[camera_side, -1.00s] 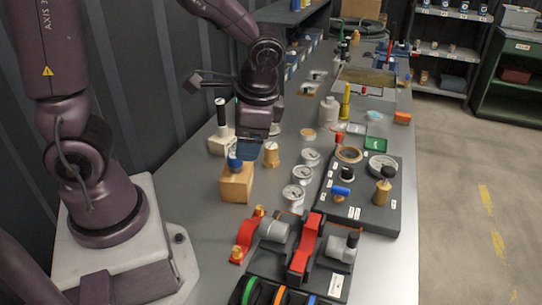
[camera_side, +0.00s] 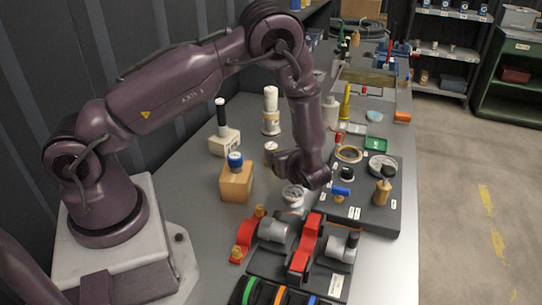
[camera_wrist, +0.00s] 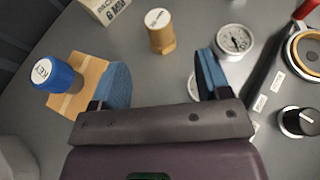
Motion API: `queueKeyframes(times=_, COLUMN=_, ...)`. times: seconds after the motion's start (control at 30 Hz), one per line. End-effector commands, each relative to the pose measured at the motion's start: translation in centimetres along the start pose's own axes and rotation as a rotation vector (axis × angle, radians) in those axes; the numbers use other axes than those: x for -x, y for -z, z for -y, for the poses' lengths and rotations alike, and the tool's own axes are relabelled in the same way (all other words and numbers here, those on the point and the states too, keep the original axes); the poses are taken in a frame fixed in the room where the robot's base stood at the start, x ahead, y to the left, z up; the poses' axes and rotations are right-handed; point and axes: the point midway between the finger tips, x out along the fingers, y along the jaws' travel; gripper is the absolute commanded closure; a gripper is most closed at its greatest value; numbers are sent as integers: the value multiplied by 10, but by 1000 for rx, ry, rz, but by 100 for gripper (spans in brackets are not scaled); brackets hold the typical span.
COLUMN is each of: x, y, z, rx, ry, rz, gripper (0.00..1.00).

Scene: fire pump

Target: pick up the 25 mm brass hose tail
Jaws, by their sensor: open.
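A brass-coloured cylindrical piece with a pale, marked top (camera_wrist: 160,32) stands upright on the bench in the wrist view. It also shows, partly hidden by my arm, in the side view (camera_side: 270,151). Its marking is too small to read, so I cannot tell its size. Another brass-coloured piece with a dark top (camera_side: 383,190) stands on the dark board. My gripper (camera_wrist: 162,78) is open and empty, its two blue fingers spread apart. The pale-topped piece lies beyond the gap between them, not touching either finger. In the side view the fingertips are hidden.
A wooden block (camera_side: 236,184) with a blue-capped item (camera_wrist: 50,74) is beside the left finger. A round gauge (camera_wrist: 234,40) lies beyond the right finger. The dark board (camera_side: 365,215) is to the right. A red-handled fixture (camera_side: 305,246) stands in front.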

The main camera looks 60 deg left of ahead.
Motion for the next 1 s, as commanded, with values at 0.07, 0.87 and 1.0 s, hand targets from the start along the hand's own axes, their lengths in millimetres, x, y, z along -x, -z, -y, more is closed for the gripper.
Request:
queueKeyframes(times=0.07, x=-18, y=0, z=-1, rx=1, ry=-6, rz=0, gripper=30)
queueKeyframes(times=0.87, x=-110, y=-1, z=-3, rx=3, ry=-2, rz=-3, gripper=30)
queueKeyframes(times=1.0, x=-110, y=-1, z=-3, rx=3, ry=-2, rz=-3, gripper=30)
